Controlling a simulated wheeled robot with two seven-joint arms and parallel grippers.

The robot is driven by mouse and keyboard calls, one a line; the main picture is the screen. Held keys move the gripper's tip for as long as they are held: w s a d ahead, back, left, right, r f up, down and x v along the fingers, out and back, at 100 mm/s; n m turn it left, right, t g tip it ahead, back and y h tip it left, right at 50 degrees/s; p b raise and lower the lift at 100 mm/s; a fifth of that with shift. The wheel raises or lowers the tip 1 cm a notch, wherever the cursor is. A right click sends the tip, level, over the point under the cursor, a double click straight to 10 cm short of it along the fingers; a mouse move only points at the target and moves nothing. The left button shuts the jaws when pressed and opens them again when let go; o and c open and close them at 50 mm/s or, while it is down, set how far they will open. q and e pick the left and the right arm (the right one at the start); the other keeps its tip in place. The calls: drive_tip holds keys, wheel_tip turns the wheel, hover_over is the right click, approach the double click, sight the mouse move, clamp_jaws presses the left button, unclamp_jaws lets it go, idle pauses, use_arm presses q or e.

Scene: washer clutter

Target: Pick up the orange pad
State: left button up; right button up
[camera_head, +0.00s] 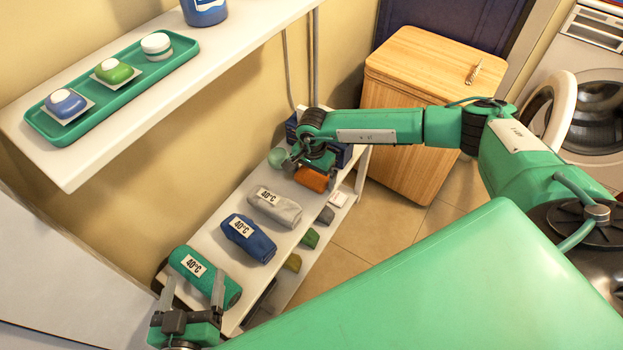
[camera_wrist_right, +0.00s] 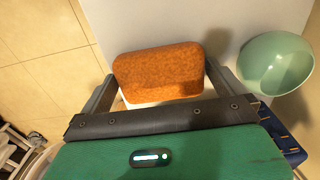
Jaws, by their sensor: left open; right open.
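The orange pad (camera_head: 313,179) lies on the white bench at its far end, under my right gripper (camera_head: 312,162). In the right wrist view the orange pad (camera_wrist_right: 158,72) shows as a rounded block between the two fingers of my open right gripper (camera_wrist_right: 155,88). I cannot tell whether the fingers touch it. My left gripper (camera_head: 190,296) is open at the near end of the bench, by a green rolled cloth (camera_head: 205,276) with a 40°C label. The cloth lies just beyond its fingers.
A pale green bowl (camera_wrist_right: 275,64) stands close right of the right gripper in the wrist view. A blue roll (camera_head: 248,238) and a grey roll (camera_head: 275,207) lie along the bench (camera_head: 222,215). A wooden hamper (camera_head: 420,90) and wall shelf (camera_head: 62,172) stand nearby.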

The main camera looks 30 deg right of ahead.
drive_tip(key=shift+c, duration=0.2)
drive_tip(key=c, duration=0.7)
drive_tip(key=shift+r, duration=0.1)
